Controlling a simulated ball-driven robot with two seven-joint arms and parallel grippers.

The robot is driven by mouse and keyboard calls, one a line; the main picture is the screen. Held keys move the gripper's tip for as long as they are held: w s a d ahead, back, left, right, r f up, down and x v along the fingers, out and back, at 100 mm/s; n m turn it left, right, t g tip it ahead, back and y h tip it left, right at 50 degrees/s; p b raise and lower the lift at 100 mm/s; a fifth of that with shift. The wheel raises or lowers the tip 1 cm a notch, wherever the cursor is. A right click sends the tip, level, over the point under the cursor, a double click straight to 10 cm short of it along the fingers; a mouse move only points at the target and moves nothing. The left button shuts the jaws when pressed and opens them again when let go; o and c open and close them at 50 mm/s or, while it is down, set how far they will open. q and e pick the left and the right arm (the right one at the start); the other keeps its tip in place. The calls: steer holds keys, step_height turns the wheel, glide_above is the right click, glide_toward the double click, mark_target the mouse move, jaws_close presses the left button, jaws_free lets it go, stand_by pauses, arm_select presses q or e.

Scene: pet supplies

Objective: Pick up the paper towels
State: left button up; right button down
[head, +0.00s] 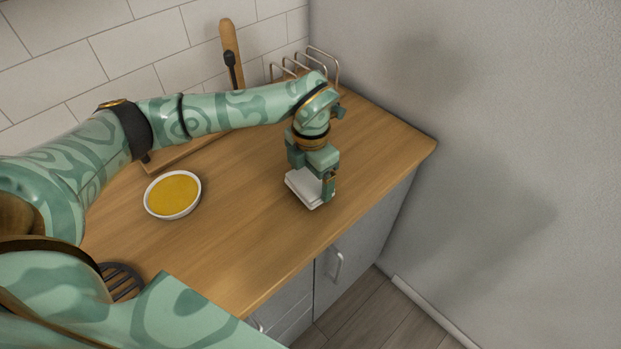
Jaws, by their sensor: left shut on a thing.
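My left gripper (320,190) points down over the right part of the wooden counter, near its front edge. It is shut on a white, flat, block-like thing, the paper towels (303,189). The gripper's body and fingers hide part of the paper towels. They are at or just above the counter top; I cannot tell whether they touch it. My right gripper is not in view.
A white bowl with yellow contents (173,194) stands on the wooden counter (235,240). A wire rack (322,62) and a wooden board (229,45) are at the back. A dark slatted round thing (122,281) lies at front left. A grey wall (480,120) bounds the right.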

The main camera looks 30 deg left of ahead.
arm_select(q)
steer(key=s+d+r, duration=0.1)
steer(key=r, duration=0.1)
steer(key=d+r+p, duration=0.1)
steer(key=r, duration=0.2)
steer(key=s+d+r, duration=0.1)
steer(key=d+r, duration=0.1)
steer(key=shift+s+r+p, duration=0.15)
steer(key=shift+s+p, duration=0.15)
steer(key=shift+s, duration=0.05)
steer(key=s+d+r, duration=0.4)
steer(key=s+d, duration=0.1)
steer(key=d, duration=0.2)
steer(key=shift+s+d, duration=0.15)
steer(key=shift+d, duration=0.15)
steer(key=shift+o, duration=0.7)
steer(key=shift+c, duration=0.4)
